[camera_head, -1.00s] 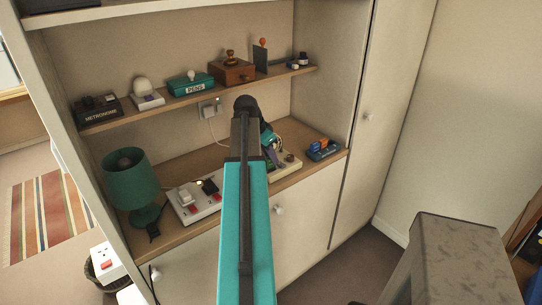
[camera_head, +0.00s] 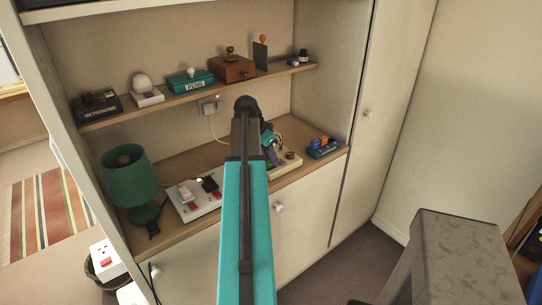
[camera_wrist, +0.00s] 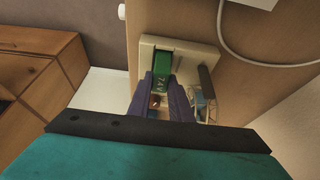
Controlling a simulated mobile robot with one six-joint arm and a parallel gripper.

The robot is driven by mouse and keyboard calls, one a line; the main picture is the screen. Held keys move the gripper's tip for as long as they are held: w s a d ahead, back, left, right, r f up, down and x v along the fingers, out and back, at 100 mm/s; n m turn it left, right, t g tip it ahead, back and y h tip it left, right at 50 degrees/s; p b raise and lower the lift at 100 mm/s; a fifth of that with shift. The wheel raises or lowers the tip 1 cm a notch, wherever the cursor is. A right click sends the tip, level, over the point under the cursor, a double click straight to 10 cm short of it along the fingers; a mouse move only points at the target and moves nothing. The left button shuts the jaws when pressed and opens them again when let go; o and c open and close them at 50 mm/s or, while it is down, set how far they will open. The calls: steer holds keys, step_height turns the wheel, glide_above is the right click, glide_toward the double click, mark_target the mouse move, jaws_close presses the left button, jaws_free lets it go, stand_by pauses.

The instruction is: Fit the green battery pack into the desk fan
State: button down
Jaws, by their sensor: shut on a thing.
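The green battery pack (camera_wrist: 163,76), with pale markings, sits between the purple fingers of my gripper (camera_wrist: 164,84) in the wrist view. It is over a recess in a cream base (camera_wrist: 195,57); how deep it sits I cannot tell. A dark post (camera_wrist: 206,80) and part of a wire cage (camera_wrist: 201,103) beside the base look like the desk fan. In the head view my gripper (camera_head: 272,154) is down at the cream base (camera_head: 289,163) on the lower shelf. My arm hides much of the fan and the pack there.
A white switch panel (camera_head: 193,203) and green lamp (camera_head: 130,180) stand left of my arm on the lower shelf. A blue-and-orange item (camera_head: 322,148) is to the right. The upper shelf (camera_head: 216,86) overhangs with several objects. A white cable (camera_wrist: 262,58) runs near the base.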

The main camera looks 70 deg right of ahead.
steer(key=shift+f+b, duration=0.3)
steer(key=shift+f, duration=0.45)
stand_by(0.4)
steer(key=c, duration=1.3)
jaws_free()
steer(key=shift+r, duration=0.15)
steer(key=shift+r+p, duration=2.05)
steer(key=shift+r, duration=1.3)
